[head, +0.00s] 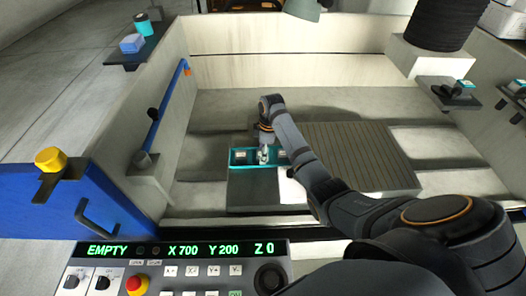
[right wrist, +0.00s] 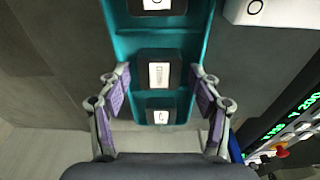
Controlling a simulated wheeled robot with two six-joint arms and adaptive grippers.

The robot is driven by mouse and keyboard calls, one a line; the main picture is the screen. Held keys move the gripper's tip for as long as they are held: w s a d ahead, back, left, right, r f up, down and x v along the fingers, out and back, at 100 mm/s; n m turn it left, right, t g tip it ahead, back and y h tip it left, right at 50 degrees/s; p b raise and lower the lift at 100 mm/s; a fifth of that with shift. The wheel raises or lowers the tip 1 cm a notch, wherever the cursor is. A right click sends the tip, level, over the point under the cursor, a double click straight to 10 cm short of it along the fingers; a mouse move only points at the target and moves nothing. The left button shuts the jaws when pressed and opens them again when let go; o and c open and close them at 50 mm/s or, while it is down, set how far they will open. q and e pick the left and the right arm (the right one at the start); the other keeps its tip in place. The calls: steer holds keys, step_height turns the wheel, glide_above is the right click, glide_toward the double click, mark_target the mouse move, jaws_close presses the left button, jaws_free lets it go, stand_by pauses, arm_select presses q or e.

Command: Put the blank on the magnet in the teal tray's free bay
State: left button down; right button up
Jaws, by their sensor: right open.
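The teal tray (head: 237,164) lies on a grey plate in the head view; it fills the middle of the right wrist view (right wrist: 122,45). Each of its visible bays holds a light piece in a dark recess. The middle piece (right wrist: 158,75) has a ruled mark; the end pieces (right wrist: 157,116) and (right wrist: 155,4) carry other marks. My right gripper (right wrist: 160,82) is open above the tray, its purple-padded fingers apart on either side of the middle piece. It shows in the head view (head: 264,154). I cannot tell a separate blank. My left gripper is not in view.
A white block (right wrist: 258,12) with a ring mark stands beside the tray, possibly the magnet; my arm partly covers it in the head view (head: 290,190). A ribbed plate (head: 365,155) lies right of the tray. The control panel (head: 195,270) reads EMPTY.

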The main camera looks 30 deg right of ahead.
step_height(320, 180, up, 12)
steer(key=d+p, duration=0.1)
steer(key=shift+s+d+r, duration=0.15)
steer(key=shift+s+d, duration=0.05)
steer(key=shift+s, duration=0.15)
stand_by(0.4)
